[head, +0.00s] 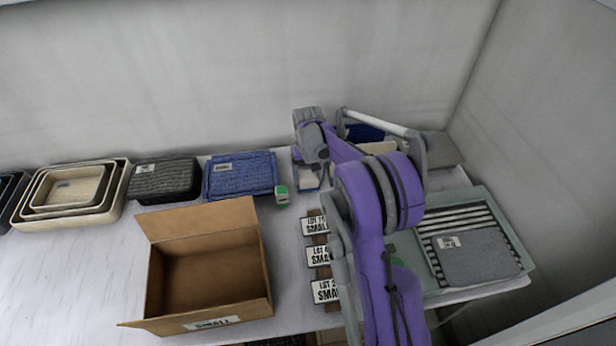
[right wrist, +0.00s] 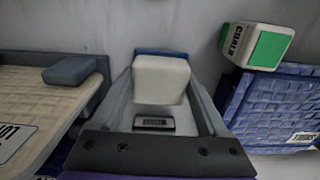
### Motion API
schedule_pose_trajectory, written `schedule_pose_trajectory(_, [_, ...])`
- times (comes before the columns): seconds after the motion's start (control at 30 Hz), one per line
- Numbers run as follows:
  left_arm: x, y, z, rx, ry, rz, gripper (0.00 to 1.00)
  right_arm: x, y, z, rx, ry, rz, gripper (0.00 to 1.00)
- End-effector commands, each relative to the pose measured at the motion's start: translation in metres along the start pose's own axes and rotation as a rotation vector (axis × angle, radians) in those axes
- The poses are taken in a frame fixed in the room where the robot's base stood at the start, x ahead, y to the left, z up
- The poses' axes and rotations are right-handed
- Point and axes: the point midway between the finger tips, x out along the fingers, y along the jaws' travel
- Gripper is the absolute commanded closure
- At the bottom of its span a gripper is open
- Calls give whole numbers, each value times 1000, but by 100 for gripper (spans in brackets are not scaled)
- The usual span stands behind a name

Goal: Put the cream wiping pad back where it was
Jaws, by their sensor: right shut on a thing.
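The cream wiping pad (right wrist: 160,80) is a small pale block with a blue layer along its far edge. It sits between the two fingers of my right gripper (right wrist: 165,95) in the right wrist view, and the gripper is shut on it. In the head view my right gripper (head: 312,160) is at the back of the table, near the wall, and the pale block (head: 308,181) shows just below it. I cannot tell whether the pad touches the table. A small dark label plate (right wrist: 153,124) shows between the fingers. My left gripper is not in view.
A cream stack with a grey-blue block (right wrist: 70,70) stands close on the other side. An open cardboard box (head: 208,265) and a tray (head: 515,240) stand nearer.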

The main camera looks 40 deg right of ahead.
Motion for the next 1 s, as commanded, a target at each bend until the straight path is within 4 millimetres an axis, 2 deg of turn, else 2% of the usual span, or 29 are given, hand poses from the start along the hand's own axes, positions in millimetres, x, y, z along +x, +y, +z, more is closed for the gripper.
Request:
schedule_pose_trajectory(0.27, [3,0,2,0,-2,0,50,4,0,0,0,0,0,93])
schedule_pose_trajectory(0.3, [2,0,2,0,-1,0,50,3,0,0,0,0,0,16])
schedule_pose_trajectory(0.4, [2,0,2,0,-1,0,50,2,0,0,0,0,0,0])
schedule_pose_trajectory(0.63, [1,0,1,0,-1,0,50,1,0,0,0,0,0,0])
schedule_pose_trajectory(0.77, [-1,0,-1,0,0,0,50,-8,0,0,0,0,0,0])
schedule_pose_trajectory(1.0, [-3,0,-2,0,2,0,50,-56,0,0,0,0,0,0])
